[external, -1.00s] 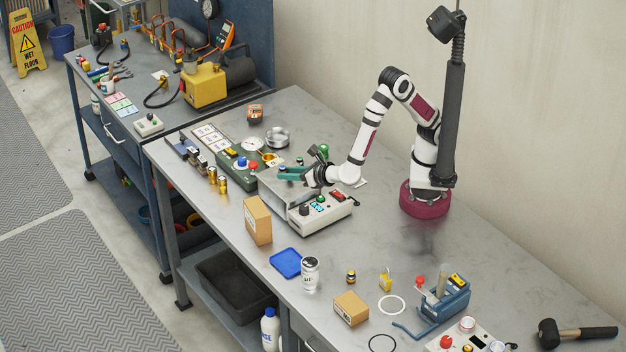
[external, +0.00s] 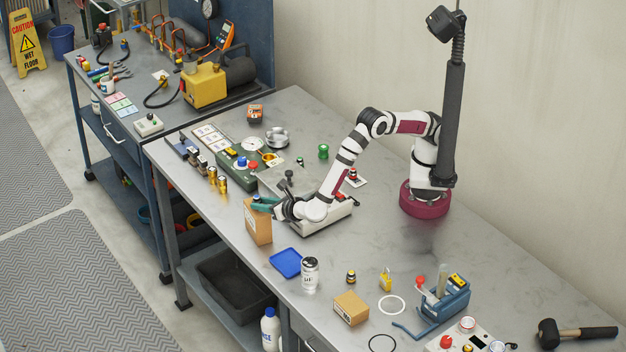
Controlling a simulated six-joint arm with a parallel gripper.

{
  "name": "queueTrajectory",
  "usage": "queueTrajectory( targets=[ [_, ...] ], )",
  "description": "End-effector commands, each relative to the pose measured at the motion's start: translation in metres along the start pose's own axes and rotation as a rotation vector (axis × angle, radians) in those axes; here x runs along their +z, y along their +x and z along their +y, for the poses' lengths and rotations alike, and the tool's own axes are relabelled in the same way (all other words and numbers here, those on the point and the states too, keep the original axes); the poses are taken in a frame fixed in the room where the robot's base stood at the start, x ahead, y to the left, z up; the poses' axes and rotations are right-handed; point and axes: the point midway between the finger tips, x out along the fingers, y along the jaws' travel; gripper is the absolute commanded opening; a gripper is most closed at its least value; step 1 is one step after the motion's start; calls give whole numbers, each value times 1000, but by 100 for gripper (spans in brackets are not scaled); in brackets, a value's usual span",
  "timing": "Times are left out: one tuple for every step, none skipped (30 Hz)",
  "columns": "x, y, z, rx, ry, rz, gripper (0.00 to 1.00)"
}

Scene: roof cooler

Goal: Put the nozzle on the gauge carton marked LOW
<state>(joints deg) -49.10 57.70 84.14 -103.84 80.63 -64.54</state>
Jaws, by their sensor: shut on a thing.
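My gripper (external: 264,203) with teal fingers is at the top of a tall tan carton (external: 258,228) near the bench's front edge. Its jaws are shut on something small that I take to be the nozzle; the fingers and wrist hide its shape. I cannot tell whether it touches the carton top. A second, lower tan carton (external: 351,308) lies nearer the camera, with a small printed label. No LOW marking is readable on either carton.
A grey instrument (external: 318,222) sits under my forearm, partly hidden. A blue tray (external: 286,263) and a white jar (external: 310,273) stand right of the tall carton. Brass cylinders (external: 218,181) and a green case (external: 240,172) are left of it. The bench is clear toward my base.

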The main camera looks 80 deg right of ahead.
Motion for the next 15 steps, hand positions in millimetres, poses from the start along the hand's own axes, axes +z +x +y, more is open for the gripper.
queueTrajectory(
  targets=[
    [-2, 1, 0, 0, 1, -1, 0],
    [-2, 1, 0, 1, 2, -1, 0],
    [-2, 1, 0, 1, 2, -1, 0],
    [-2, 1, 0, 1, 2, -1, 0],
    [-2, 1, 0, 1, 2, -1, 0],
    [-2, 1, 0, 1, 2, -1, 0],
    [-2, 1, 0, 1, 2, -1, 0],
    [-3, 2, 0, 1, 1, -1, 0],
    [-4, 2, 0, 1, 1, -1, 0],
    [-4, 2, 0, 1, 1, -1, 35],
    [-4, 2, 0, 1, 2, -1, 41],
    [-4, 2, 0, 1, 2, -1, 48],
    [-4, 2, 0, 1, 2, -1, 53],
    [-4, 2, 0, 1, 2, -1, 59],
    [-4, 2, 0, 1, 2, -1, 62]
  ],
)
